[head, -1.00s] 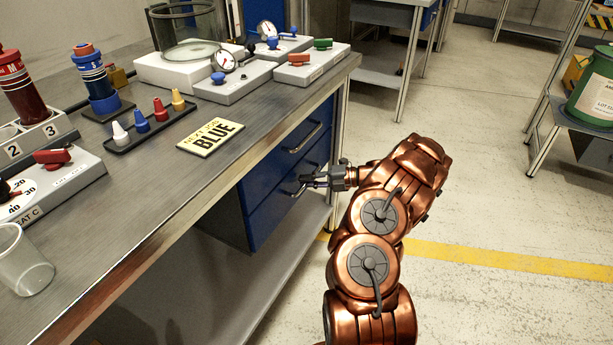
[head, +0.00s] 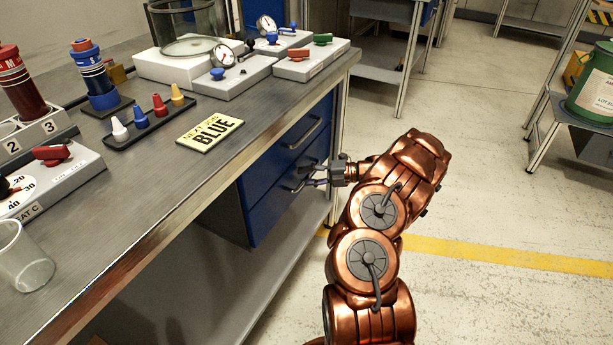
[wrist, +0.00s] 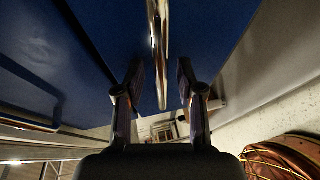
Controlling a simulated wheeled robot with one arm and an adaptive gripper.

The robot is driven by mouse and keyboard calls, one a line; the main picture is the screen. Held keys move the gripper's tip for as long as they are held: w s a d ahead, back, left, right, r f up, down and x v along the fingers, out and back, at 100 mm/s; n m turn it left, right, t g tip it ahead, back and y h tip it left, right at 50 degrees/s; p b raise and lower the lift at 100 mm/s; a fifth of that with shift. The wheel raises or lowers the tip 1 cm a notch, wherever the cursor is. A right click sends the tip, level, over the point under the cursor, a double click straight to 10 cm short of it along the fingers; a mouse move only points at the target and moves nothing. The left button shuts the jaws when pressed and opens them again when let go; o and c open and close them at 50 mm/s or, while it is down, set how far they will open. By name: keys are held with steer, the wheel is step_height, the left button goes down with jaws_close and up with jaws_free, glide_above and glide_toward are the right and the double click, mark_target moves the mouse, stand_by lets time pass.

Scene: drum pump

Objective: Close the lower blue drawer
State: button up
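The lower blue drawer (head: 275,208) is in the cabinet under the workbench, below another blue drawer (head: 285,150). Its front looks about flush with the upper one in the head view, but I cannot tell whether a small gap remains. My gripper (head: 308,175) is at the lower drawer's metal handle. In the wrist view, my gripper (wrist: 160,78) has its two fingers apart, with the bright handle bar (wrist: 158,40) in line with the space between them. I cannot tell whether the fingers touch the bar. The upper drawer's handle (wrist: 30,110) shows at the left.
The workbench top (head: 150,185) overhangs the drawers and carries gauges, bottles, coloured cones and a yellow BLUE sign (head: 210,133). A grey lower shelf (head: 270,275) lies under the cabinet. A bench leg (head: 336,140) stands just beyond my gripper.

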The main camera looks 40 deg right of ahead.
steer(key=v, duration=1.1)
steer(key=shift+s+d, duration=0.2)
steer(key=shift+d, duration=0.1)
steer(key=shift+r, duration=0.1)
